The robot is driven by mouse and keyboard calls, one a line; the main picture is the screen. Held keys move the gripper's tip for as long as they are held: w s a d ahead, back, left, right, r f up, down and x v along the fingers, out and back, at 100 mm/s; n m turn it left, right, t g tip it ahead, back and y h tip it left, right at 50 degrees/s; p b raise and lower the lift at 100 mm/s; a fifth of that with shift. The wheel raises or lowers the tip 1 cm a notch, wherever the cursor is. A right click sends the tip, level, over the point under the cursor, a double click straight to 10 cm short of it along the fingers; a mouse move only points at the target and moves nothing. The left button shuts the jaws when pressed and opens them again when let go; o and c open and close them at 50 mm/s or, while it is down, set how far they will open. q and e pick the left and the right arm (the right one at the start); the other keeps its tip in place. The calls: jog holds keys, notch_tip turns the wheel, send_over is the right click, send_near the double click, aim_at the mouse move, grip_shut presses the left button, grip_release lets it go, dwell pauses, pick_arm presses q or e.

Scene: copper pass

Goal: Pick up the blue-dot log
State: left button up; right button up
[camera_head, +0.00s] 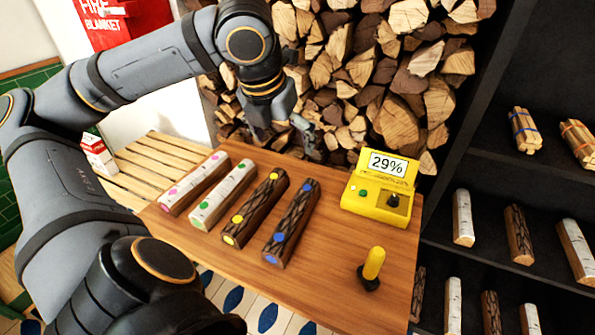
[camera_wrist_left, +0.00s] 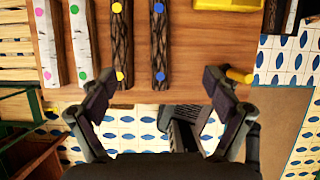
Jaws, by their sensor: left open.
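The blue-dot log (camera_head: 291,224) is dark, rough-barked, with blue dots. It lies on the wooden table (camera_head: 320,290), rightmost in a row of logs. In the left wrist view the blue-dot log (camera_wrist_left: 160,50) stands upright in the picture, near the upper middle. My left gripper (camera_head: 292,135) is open and empty, raised and apart from the log, and appears over the table's far side in the head view. In the wrist view its open fingers (camera_wrist_left: 160,82) are spread below and to either side of the log's lower end. My right gripper is not in view.
Left of it lie a yellow-dot log (camera_head: 256,208), a green-dot log (camera_head: 223,195) and a pink-dot log (camera_head: 195,184). A yellow box reading 29% (camera_head: 380,189) and a yellow-handled lever (camera_head: 373,265) are to the right. Stacked firewood (camera_head: 375,70) stands behind; shelves (camera_head: 480,170) are right.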

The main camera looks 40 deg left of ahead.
pick_arm(q)
notch_tip(320, 180, down, 13)
jog(key=b, duration=1.6)
send_near(292, 215)
jog(key=shift+w+a+f, duration=0.1)
jog(key=shift+f, duration=0.45)
jog(key=shift+f+b, duration=0.9)
jog(key=shift+b, duration=0.2)
jog(key=b+x, duration=0.2)
jog(key=x, duration=0.2)
jog(key=shift+f, duration=0.1)
jog(key=shift+w+f+b, duration=0.25)
jog(key=shift+f+b, duration=0.05)
jog(key=shift+f, duration=0.1)
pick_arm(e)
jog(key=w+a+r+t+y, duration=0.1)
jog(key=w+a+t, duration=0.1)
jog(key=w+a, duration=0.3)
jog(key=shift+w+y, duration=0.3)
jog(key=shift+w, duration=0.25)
